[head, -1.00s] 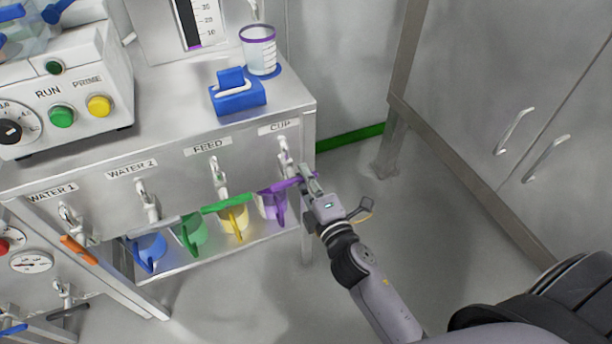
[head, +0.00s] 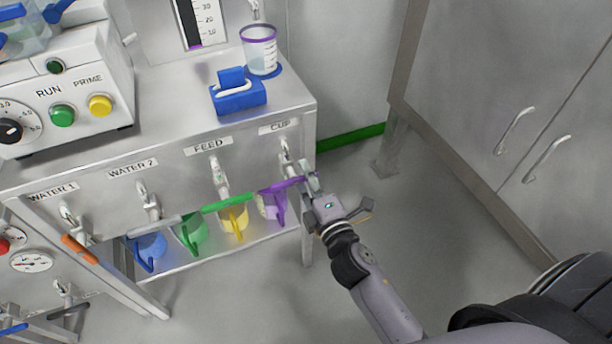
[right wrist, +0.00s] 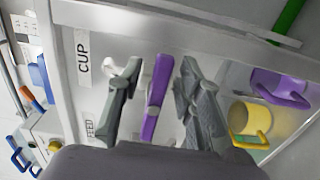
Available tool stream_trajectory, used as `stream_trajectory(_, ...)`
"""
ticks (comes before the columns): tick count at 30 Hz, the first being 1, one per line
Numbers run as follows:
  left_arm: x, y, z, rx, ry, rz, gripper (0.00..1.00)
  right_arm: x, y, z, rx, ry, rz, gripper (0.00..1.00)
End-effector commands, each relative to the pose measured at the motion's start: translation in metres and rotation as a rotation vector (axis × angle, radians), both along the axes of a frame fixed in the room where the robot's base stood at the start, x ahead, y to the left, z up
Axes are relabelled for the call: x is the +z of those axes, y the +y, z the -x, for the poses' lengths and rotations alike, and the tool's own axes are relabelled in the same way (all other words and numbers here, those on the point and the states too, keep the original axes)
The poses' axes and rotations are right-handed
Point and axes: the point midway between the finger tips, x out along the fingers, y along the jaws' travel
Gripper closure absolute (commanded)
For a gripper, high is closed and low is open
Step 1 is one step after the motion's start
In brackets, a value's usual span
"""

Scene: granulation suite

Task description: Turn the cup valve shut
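The cup valve has a purple lever (head: 283,187) below the CUP label (head: 280,127) on the bench front. In the head view the lever lies crosswise, nearly level, with its right end at my right gripper (head: 312,184). In the right wrist view the purple lever (right wrist: 157,95) stands between the two fingers of my right gripper (right wrist: 160,100). My left gripper is not in view.
Green (head: 228,203), grey (head: 153,226) and orange (head: 80,250) levers sit to the left. Coloured jugs, including a yellow one (head: 236,220), stand on the shelf below. A clear cup (head: 260,52) stands on the bench top. The floor right of the bench is clear.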

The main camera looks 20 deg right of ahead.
Motion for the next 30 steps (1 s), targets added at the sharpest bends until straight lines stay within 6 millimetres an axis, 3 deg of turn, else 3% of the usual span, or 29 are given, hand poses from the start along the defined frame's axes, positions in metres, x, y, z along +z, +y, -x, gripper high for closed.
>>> stream_trajectory(5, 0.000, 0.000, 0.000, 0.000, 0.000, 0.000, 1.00, -0.001, 0.000, 0.013, 0.000, 0.002, -0.001, 0.67)
stream_trajectory(17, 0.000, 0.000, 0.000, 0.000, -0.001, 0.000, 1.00, -0.001, -0.002, 0.068, -0.001, 0.002, -0.003, 0.67)
stream_trajectory(30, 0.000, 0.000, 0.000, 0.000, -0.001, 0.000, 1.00, 0.000, -0.002, 0.075, 0.000, 0.000, 0.000, 0.67)
